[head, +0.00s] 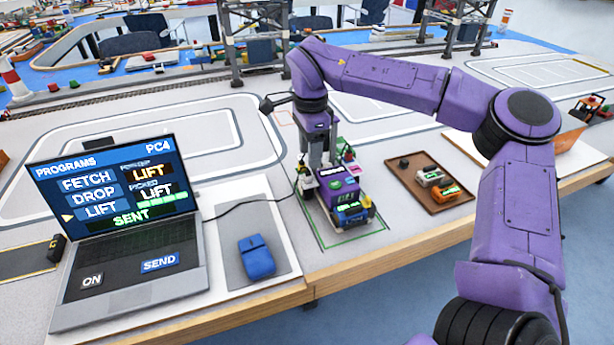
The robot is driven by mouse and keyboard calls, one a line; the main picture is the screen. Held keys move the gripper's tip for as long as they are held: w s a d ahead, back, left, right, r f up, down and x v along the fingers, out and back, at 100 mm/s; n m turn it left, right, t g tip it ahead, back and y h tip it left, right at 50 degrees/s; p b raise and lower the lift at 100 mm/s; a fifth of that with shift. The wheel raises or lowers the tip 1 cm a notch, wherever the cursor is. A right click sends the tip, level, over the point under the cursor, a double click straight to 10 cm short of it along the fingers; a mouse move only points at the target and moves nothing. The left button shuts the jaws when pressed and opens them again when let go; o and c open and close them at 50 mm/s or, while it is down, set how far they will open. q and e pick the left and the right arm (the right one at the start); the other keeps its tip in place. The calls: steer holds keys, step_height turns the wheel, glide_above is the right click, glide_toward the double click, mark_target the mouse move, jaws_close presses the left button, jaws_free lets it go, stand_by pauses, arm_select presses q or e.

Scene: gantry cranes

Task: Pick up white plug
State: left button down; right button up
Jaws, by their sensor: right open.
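My right gripper (325,172) points down from the purple arm, over a small purple-topped device (340,188) on a green-edged mat (350,238). It is open, with its fingers close to the device. A black cable (245,203) runs from the laptop (118,215) to the device's left side. A small whitish piece (305,182) shows there at the left of the gripper; I cannot tell whether it is the white plug or part of the finger. Nothing is clearly held. My left gripper is out of view.
A brown tray (408,200) with small toy vehicles lies right of the device. A blue mouse (257,256) sits on a grey pad near the front edge. Crane towers (250,45) stand behind. The marked grey table between is mostly clear.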

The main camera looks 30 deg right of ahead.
mark_target(306, 173)
steer(key=f, duration=0.3)
steer(key=a+f, duration=0.1)
steer(key=f, duration=0.1)
steer(key=shift+w+f, duration=0.25)
steer(key=shift+d+f, duration=0.1)
steer(key=shift+f, duration=0.15)
jaws_close()
step_height(306, 173, up, 3)
steer(key=shift+w+r, duration=0.1)
steer(key=shift+r, duration=0.1)
steer(key=s+a+r+b, duration=0.1)
steer(key=s+a+r, duration=0.7)
steer(key=s, duration=0.3)
steer(key=shift+s+a+r, duration=0.15)
steer(key=shift+s+r, duration=0.1)
steer(key=shift+r, duration=0.6)
